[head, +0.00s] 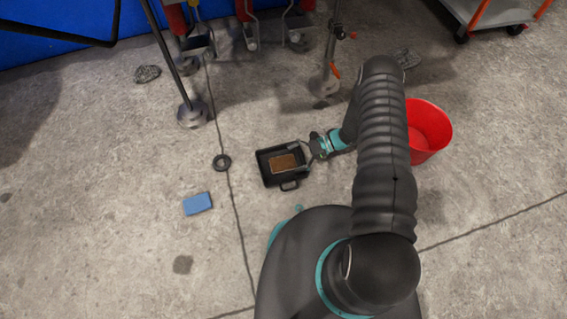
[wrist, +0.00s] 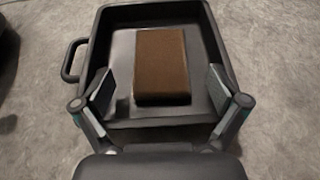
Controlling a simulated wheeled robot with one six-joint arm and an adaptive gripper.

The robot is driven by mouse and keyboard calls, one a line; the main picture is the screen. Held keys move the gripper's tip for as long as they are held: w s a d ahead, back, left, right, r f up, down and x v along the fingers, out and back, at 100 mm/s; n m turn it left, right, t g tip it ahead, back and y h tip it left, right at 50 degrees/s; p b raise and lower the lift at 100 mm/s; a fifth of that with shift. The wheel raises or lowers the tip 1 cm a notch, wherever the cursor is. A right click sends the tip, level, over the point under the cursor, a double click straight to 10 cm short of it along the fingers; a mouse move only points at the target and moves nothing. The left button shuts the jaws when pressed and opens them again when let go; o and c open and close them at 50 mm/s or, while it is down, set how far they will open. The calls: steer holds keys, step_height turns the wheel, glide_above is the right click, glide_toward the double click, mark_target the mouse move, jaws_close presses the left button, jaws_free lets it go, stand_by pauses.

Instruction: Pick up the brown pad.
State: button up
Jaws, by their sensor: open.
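The brown pad (head: 284,163) lies in a black tray (head: 268,180) on the floor. In the wrist view the brown pad (wrist: 162,64) is a flat brown block inside the black tray (wrist: 150,14), near its middle. My gripper (head: 309,150) is at the right side of the tray in the head view. In the wrist view my gripper (wrist: 160,90) is open, with one finger on each side of the near part of the pad. A gap shows between each finger and the pad. The fingers appear over the tray; their height above its bottom is hard to tell.
A red bucket (head: 428,128) stands to the right, behind my arm. Metal stands and a cart (head: 497,14) are at the back. The floor at left is mostly clear.

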mark_target(284, 162)
steer(key=shift+x, duration=1.75)
steer(key=c, duration=1.2)
steer(key=shift+r, duration=0.15)
steer(key=shift+c, duration=0.2)
